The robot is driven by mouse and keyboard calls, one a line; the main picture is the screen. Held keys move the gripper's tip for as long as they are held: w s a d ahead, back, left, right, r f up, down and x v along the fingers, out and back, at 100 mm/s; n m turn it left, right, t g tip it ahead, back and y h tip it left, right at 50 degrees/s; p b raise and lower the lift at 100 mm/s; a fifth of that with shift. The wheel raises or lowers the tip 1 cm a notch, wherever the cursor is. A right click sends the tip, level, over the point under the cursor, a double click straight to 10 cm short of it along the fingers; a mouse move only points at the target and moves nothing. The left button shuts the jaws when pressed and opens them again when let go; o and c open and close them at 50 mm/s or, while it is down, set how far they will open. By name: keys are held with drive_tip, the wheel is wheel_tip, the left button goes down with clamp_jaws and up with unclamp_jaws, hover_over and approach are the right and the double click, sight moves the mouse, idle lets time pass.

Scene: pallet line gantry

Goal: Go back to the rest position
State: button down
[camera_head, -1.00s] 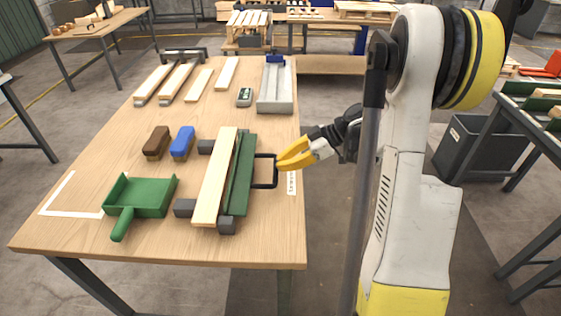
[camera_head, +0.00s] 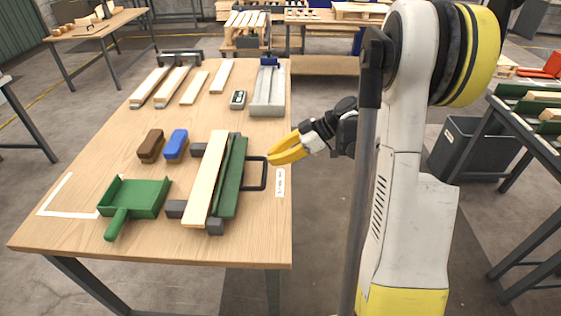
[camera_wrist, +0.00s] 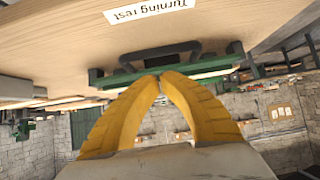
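My gripper (camera_head: 271,160) is by the right edge of the wooden table, close to the dark handle (camera_head: 264,175) of the turning rest. In the wrist view, the yellow fingers of my gripper (camera_wrist: 161,75) meet at their tips, with nothing visible held. There the handle (camera_wrist: 190,47) shows beyond the tips, apart from them as far as I can tell. The turning rest has a green bar (camera_head: 232,178) on dark grey blocks, and a pale wooden slat (camera_head: 205,180) lies along it. A white "Turning rest" label (camera_wrist: 150,12) lies on the tabletop.
A green dustpan (camera_head: 140,197), a brown brush (camera_head: 151,145) and a blue brush (camera_head: 176,145) lie on the table. Behind are several slats, a small device (camera_head: 238,99) and a grey fixture (camera_head: 268,95). A dark bin (camera_head: 470,150) stands right. Floor shows between.

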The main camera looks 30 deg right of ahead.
drive_tip(key=s+d+f+p, duration=0.1)
drive_tip(key=s+d+f, duration=0.3)
drive_tip(key=d, duration=0.3)
drive_tip(key=shift+s+f, duration=0.3)
drive_tip(key=shift+f, duration=0.35)
drive_tip(key=a+r, duration=0.1)
drive_tip(key=a+r+m+h, duration=0.1)
drive_tip(key=a+r, duration=0.1)
drive_tip(key=w+a+r+m, duration=0.1)
drive_tip(key=a+r, duration=0.1)
drive_tip(key=shift+a+g+h, duration=0.2)
drive_tip(key=shift+g+h, duration=0.1)
drive_tip(key=shift+g, duration=0.1)
drive_tip(key=s+a+r+m+t+h, duration=0.2)
drive_tip(key=s+a+r+m+h, duration=0.5)
drive_tip(key=s+a, duration=0.8)
wheel_tip(320, 180, up, 4)
drive_tip(key=shift+a+f+m, duration=0.1)
drive_tip(key=shift+a+m, duration=0.7)
drive_tip(key=shift+m, duration=0.4)
drive_tip(key=shift+d, duration=0.15)
